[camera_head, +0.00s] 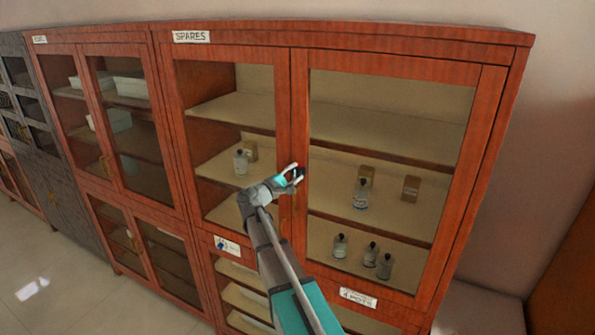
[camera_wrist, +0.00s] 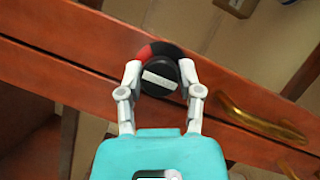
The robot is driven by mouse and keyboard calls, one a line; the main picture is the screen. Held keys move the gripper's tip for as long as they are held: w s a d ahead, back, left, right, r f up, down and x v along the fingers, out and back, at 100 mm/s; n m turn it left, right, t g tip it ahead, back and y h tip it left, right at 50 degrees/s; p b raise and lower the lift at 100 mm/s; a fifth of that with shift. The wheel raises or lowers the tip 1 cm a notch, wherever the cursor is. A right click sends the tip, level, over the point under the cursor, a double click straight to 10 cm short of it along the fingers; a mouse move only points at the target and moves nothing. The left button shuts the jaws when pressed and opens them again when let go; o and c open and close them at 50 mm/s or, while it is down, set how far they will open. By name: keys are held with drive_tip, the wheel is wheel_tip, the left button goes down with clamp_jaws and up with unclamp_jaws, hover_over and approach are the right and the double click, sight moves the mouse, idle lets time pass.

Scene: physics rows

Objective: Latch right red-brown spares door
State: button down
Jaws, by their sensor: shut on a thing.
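The right red-brown spares door (camera_head: 487,115) has a large glass pane and looks closed, roughly flush with the cabinet front. My gripper (camera_head: 297,174) is at the seam between the two spares doors, about mid-height. In the wrist view my gripper (camera_wrist: 160,78) has its fingers on both sides of a round dark latch knob (camera_wrist: 158,88) and is shut on it. The knob has a pale bar across its face, and a red and black ring part shows behind it. The bar lies slightly tilted in the wrist view. Whether the latch is engaged cannot be told.
A brass handle (camera_wrist: 258,117) is on the door frame right of the knob. The left spares door (camera_head: 282,90) stands beside the right one. Bottles (camera_head: 361,194) and small boxes (camera_head: 411,188) sit on shelves behind glass. A SPARES label (camera_head: 191,36) is above.

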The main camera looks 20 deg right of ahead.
drive_tip(key=shift+c, duration=1.4)
unclamp_jaws()
